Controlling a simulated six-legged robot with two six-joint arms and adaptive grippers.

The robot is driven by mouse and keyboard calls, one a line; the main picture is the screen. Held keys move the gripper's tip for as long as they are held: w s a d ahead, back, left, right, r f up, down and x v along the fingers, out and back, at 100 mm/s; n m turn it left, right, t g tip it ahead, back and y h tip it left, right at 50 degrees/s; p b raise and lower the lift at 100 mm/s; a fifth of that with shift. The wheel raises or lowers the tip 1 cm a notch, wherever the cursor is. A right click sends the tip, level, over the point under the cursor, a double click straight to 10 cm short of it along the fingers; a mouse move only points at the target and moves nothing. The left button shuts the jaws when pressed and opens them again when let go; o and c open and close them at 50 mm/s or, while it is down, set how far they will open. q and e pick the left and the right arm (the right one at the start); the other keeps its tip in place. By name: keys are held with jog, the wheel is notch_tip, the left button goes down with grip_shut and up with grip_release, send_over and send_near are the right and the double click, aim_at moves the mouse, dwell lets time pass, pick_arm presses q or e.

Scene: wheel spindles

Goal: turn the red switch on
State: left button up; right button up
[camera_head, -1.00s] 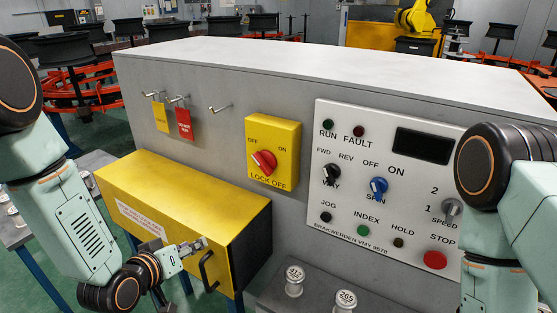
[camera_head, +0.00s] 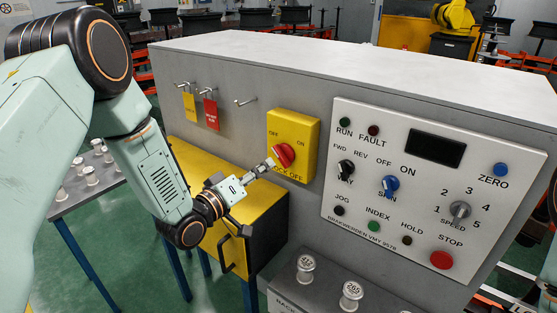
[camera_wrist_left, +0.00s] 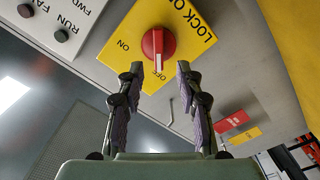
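The red switch (camera_head: 285,155) is a round knob on a yellow box (camera_head: 307,130) on the front of the grey cabinet. The box reads OFF, ON and LOCK OFF. In the left wrist view the switch (camera_wrist_left: 158,45) shows its white mark pointing at OFF. My left gripper (camera_head: 268,165) is at the lower left of the switch in the head view. In the left wrist view my left gripper (camera_wrist_left: 158,74) is open and empty, its fingertips spread just short of the knob. I cannot tell whether they touch it. My right gripper is out of view.
A control panel (camera_head: 400,240) with knobs and buttons is right of the yellow box. Yellow and red tags (camera_head: 211,115) hang on hooks to the left. A yellow bin with a black handle (camera_head: 232,250) juts out below. Small metal spindles (camera_head: 351,293) stand at the front.

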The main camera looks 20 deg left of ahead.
aim_at(279, 158)
pick_arm(q)
jog(key=shift+p+x, duration=0.45)
jog(key=shift+x, duration=2.55)
jog(key=shift+d, duration=0.1)
jog(key=shift+c, duration=0.4)
grip_shut()
